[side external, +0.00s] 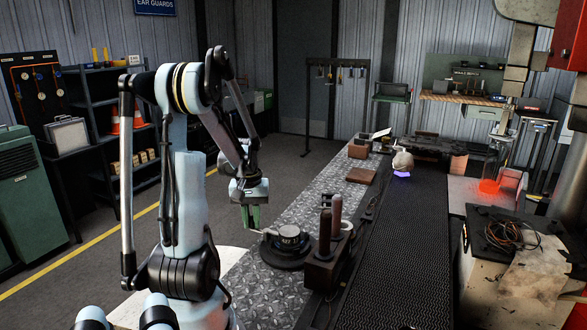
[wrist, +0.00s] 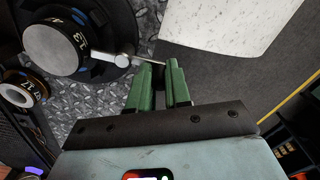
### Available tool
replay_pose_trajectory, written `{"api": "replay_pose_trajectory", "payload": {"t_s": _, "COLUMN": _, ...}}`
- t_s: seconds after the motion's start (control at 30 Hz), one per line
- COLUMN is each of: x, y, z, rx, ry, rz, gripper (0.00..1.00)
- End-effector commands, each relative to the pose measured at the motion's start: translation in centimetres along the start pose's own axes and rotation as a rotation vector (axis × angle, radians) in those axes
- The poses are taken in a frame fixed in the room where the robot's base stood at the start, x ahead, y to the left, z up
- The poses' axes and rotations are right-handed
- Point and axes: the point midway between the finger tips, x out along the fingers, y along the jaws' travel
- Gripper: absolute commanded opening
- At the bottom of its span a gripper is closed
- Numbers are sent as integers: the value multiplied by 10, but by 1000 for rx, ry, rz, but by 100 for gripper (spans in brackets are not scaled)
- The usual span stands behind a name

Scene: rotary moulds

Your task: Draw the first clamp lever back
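A round dark mould (side external: 287,240) with white numbers on its top sits on the metal plate in the side view. In the wrist view the mould (wrist: 62,42) fills the upper left. A thin silver clamp lever (wrist: 115,58) runs from its rim to the right, ending at my fingertips. My gripper (side external: 251,222) points down at the lever's outer end. In the wrist view the green fingers of my gripper (wrist: 160,72) stand close on either side of a dark piece at the lever's end. I cannot tell whether they press on it.
A dark block holding upright cylinders (side external: 323,265) stands right of the mould. A ring-shaped piece (wrist: 20,93) with numbers lies near the mould. A black conveyor belt (side external: 405,240) runs beyond, with a pale lump (side external: 402,161) on it. The floor left of the plate is clear.

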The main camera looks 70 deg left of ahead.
Motion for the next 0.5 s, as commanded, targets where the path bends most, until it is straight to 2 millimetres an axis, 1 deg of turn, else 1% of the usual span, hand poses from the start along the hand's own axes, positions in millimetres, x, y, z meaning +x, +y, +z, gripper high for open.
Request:
{"api": "replay_pose_trajectory", "payload": {"t_s": 0.27, "x": 0, "y": 0, "z": -1, "rx": 21, "ry": -1, "rz": 0, "gripper": 0}}
{"api": "replay_pose_trajectory", "payload": {"t_s": 0.5, "x": 0, "y": 3, "z": -6, "rx": 133, "ry": -4, "rz": 0, "gripper": 0}}
